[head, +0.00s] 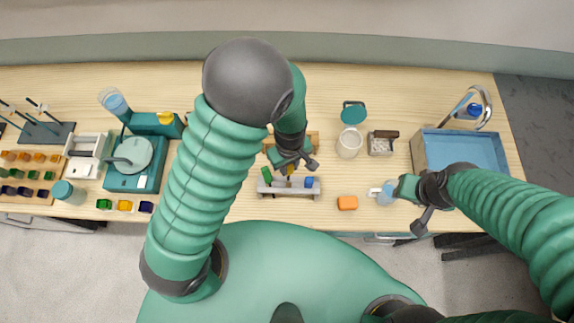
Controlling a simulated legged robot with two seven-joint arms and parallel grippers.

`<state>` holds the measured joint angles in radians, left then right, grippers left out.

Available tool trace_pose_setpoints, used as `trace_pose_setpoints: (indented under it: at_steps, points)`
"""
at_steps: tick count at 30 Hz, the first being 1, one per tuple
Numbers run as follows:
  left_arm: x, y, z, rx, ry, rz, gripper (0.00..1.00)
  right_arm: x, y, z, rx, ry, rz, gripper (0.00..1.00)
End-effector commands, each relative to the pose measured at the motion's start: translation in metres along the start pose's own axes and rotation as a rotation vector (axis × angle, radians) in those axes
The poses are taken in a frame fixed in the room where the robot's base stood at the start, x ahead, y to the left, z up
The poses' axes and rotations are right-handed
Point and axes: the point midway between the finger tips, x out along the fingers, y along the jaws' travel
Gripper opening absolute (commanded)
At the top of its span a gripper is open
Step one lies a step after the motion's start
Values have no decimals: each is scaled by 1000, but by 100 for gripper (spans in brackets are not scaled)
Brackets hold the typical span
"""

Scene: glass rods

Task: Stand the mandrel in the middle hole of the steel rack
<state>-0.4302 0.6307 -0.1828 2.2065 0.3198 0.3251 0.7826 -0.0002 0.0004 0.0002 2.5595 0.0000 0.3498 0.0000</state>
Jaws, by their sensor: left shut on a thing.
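The grey steel rack (279,190) stands near the front edge of the table, with a green piece (266,174) at its left and a blue piece (309,182) at its right. My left gripper (291,166) is just above and behind the rack's middle, pointing down, and is shut on a small thin thing, apparently the mandrel. Only a little yellow and dark shows between it and the rack; whether its lower end is in the middle hole I cannot tell. My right gripper (412,203) is at the right, beside a pale blue cup (386,193); its opening is unclear.
A teal device (135,165) stands left. My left arm hides part of the table.

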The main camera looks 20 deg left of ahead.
Motion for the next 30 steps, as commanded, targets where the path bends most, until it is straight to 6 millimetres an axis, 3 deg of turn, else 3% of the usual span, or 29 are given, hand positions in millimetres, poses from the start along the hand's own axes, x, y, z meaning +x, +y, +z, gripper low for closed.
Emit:
trace_pose_setpoints:
  at_steps: [30]
  points:
    - [-1,-5,2,1,0,1,0,-4,0,-1,0,0,0,36]
